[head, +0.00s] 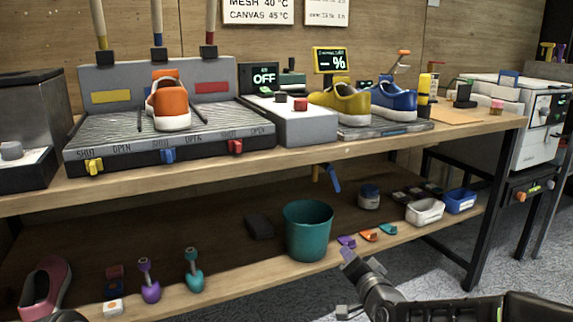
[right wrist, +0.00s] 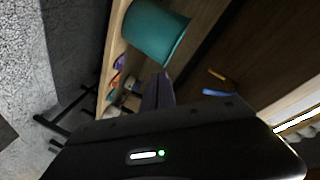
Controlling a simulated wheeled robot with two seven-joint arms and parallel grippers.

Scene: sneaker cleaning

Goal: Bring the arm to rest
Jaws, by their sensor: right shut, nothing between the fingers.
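My right gripper (head: 348,257) comes in from the lower right in the head view. It is shut and empty, in free air in front of the lower shelf, just right of the teal bucket (head: 307,232) as seen there. In the right wrist view its fingers (right wrist: 158,82) are together, with the bucket (right wrist: 155,30) beyond them. My left gripper is not seen; a dark shape cut off at the bottom left of the head view is too partial to identify.
The bench top (head: 370,146) holds an orange shoe (head: 168,104), a yellow shoe (head: 343,103) and a blue shoe (head: 393,101). Small coloured pieces (head: 368,235) lie on the lower shelf near my right gripper. The grey floor (head: 430,275) in front is clear.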

